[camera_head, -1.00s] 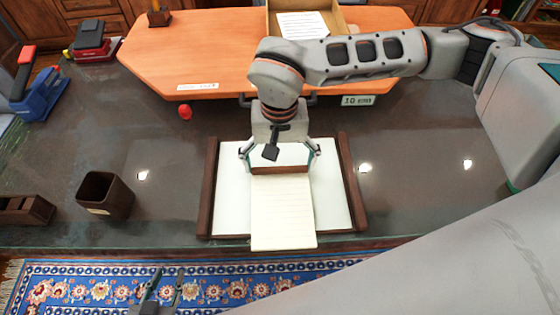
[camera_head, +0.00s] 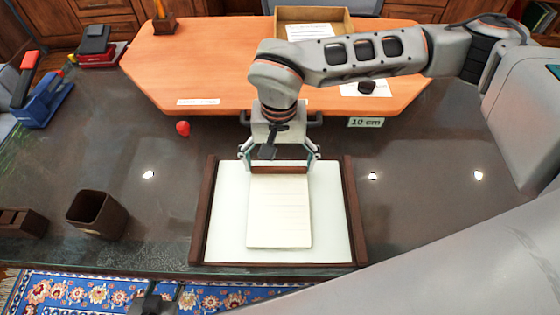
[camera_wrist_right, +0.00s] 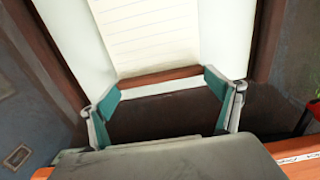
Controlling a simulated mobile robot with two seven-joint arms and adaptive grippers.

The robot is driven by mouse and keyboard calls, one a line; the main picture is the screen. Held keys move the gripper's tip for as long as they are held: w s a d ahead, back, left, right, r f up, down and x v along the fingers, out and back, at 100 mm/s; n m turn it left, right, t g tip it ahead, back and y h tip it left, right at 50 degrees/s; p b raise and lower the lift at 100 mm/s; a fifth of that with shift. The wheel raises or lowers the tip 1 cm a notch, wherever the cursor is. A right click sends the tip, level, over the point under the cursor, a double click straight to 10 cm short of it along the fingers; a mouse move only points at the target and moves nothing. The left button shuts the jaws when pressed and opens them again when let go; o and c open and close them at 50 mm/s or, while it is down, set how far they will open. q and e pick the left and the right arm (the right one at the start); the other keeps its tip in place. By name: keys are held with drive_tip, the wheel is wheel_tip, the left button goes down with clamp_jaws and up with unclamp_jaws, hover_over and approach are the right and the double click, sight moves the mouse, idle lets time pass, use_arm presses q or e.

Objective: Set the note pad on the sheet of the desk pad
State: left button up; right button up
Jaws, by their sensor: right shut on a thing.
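The note pad (camera_head: 280,215) is cream, lined, with a brown binding strip at its far end. It lies over the white sheet of the desk pad (camera_head: 228,225), inside the sheet's outline; I cannot tell whether its underside touches. The desk pad has dark brown side rails. My right gripper (camera_head: 280,163) is shut on the note pad's binding. The right wrist view shows the teal-padded fingers (camera_wrist_right: 170,90) at both ends of the strip, with the lined page (camera_wrist_right: 150,35) beyond. My left gripper (camera_head: 165,300) shows only partly at the bottom edge, its jaw state unclear.
An orange wooden top (camera_head: 220,62) stands behind the desk pad, with a box (camera_head: 342,18) on it. A small red object (camera_head: 183,128), a dark brown cup (camera_head: 97,213) and a brown holder (camera_head: 22,222) are to the left. The dark desktop right of the desk pad is clear.

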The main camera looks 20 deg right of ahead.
drive_tip(key=o, duration=1)
drive_tip(key=shift+o, duration=0.2)
wheel_tip(320, 180, up, 12)
drive_tip(key=shift+s, duration=0.1)
